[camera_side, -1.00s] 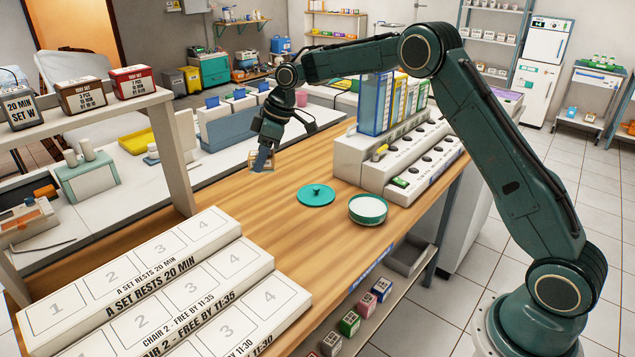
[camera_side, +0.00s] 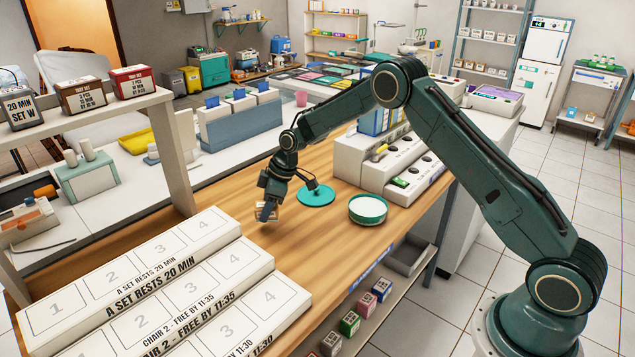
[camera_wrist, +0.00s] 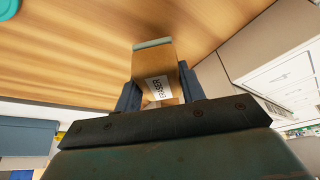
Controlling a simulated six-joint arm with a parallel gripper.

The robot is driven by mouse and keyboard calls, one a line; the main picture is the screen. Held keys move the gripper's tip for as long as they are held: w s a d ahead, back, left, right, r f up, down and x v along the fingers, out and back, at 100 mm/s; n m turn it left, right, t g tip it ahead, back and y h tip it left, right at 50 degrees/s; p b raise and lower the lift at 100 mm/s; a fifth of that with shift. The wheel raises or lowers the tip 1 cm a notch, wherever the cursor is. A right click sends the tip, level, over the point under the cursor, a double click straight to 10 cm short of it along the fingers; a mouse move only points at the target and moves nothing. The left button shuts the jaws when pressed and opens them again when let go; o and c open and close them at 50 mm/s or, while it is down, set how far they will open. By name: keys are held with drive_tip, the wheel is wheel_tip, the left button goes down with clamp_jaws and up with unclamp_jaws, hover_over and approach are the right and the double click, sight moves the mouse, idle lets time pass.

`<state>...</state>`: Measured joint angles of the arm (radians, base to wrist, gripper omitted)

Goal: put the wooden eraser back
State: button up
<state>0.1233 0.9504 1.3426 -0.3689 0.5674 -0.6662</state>
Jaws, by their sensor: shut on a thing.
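The wooden eraser (camera_wrist: 153,67) is a tan block with a white label and a pale greenish end. It sits between the two fingers of my gripper (camera_wrist: 160,95) in the wrist view, and the fingers are shut on it. In the side view, my gripper (camera_side: 268,212) is low over the wooden bench, with part of the eraser (camera_side: 281,212) showing beside the fingers. I cannot tell whether the eraser touches the bench top.
A teal lid (camera_side: 317,197) lies just right of my gripper, and a round teal-rimmed dish (camera_side: 368,209) stands further right. White numbered set blocks (camera_side: 190,285) fill the front left. A white stepped rack (camera_side: 375,165) stands behind right. Bare wood (camera_side: 300,240) lies in front of my gripper.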

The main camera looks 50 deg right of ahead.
drive_tip(key=shift+f, duration=0.1)
drive_tip(key=shift+f, duration=2.05)
drive_tip(key=shift+f, duration=0.1)
drive_tip(key=o, duration=0.9)
drive_tip(key=shift+o, duration=0.2)
drive_tip(key=v, duration=1.2)
drive_tip(key=shift+r, duration=0.2)
